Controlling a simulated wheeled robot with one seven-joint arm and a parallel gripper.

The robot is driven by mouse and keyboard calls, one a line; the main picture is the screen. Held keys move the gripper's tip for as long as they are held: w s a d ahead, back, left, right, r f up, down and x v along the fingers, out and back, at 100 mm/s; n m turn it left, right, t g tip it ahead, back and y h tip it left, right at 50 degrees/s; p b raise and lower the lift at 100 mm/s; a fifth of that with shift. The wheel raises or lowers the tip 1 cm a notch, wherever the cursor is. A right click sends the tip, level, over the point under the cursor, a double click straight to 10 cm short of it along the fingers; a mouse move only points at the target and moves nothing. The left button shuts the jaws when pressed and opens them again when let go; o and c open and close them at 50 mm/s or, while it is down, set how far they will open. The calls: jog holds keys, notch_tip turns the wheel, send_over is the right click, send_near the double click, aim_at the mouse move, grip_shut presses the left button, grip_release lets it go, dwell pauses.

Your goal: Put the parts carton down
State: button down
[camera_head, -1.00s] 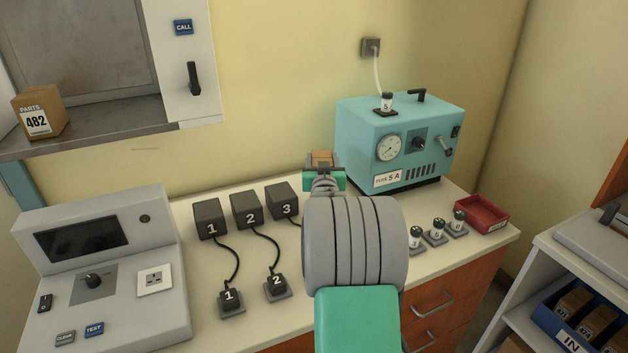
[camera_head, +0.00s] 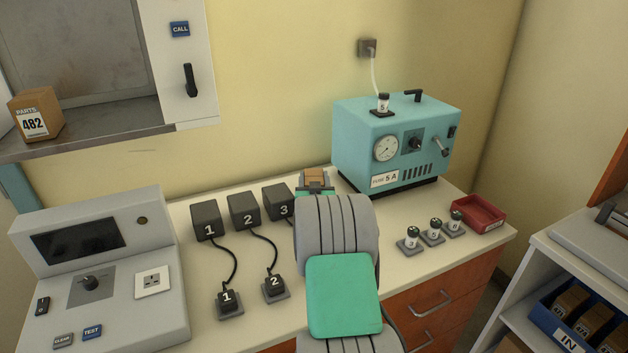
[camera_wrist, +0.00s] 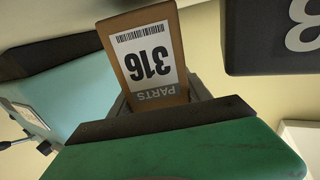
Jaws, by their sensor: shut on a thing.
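The parts carton (camera_head: 314,175) is a small brown box, mostly hidden behind my arm in the head view. In the wrist view the carton (camera_wrist: 152,62) shows a white label reading PARTS 316, upside down in the picture. My gripper (camera_head: 315,189) is shut on it, between the block marked 3 and the teal incubator, over the back of the bench. The gripper's dark jaw and green body (camera_wrist: 170,130) fill the lower wrist view. I cannot tell whether the carton touches the bench top.
The teal incubator (camera_head: 395,145) stands close on the right and black block 3 (camera_head: 277,203) close on the left. Another carton, PARTS 482 (camera_head: 36,115), sits in the wall hatch.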

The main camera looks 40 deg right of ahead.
jog(key=shift+f, duration=0.35)
jog(key=shift+s+a+f+b, duration=0.1)
jog(key=shift+s+f+b, duration=0.1)
jog(key=shift+b, duration=0.25)
jog(key=c, duration=0.9)
grip_release()
jog(key=shift+f, duration=0.1)
jog(key=shift+c, duration=0.2)
jog(key=o, duration=0.5)
jog(key=shift+f, duration=0.35)
jog(key=shift+c, duration=0.2)
jog(key=shift+r+p, duration=0.4)
jog(key=shift+p, duration=0.15)
jog(key=shift+w+r+p, duration=0.1)
jog(key=shift+r+p, duration=0.35)
jog(key=shift+p, duration=0.3)
jog(key=b+v, duration=0.1)
jog(key=v, duration=0.5)
jog(key=shift+a+b, duration=0.15)
jog(key=shift+b, duration=0.2)
jog(key=shift+s+a+r, duration=0.15)
jog(key=shift+s+a, duration=0.1)
jog(key=shift+s, duration=0.25)
